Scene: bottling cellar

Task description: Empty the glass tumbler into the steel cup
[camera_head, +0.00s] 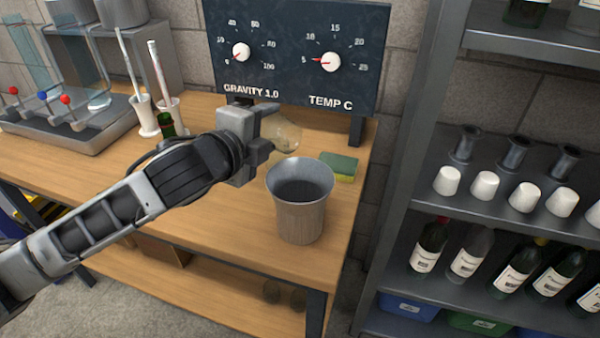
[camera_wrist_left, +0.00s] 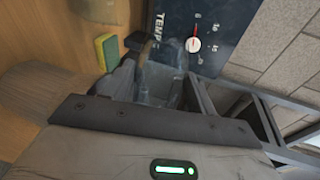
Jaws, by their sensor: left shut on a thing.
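The glass tumbler (camera_head: 284,134) is clear with a faint amber tint. My left gripper (camera_head: 262,138) is shut on it and holds it tipped above the bench, up and behind the steel cup's rim. I cannot tell how much liquid is in it. In the left wrist view the glass (camera_wrist_left: 160,82) shows faintly between the gripper's dark fingers. The steel cup (camera_head: 302,218) stands upright on the bench, open at the top, in front of and below the tumbler. Its inside looks dark, and its contents cannot be made out. My right gripper is not in view.
A green and yellow sponge (camera_head: 339,166) lies behind the cup. A dark gauge panel (camera_head: 295,50) stands at the back of the wooden bench (camera_head: 235,220). White holders with sticks and a small green bottle (camera_head: 166,124) stand left. A bottle shelf (camera_head: 480,195) is at right.

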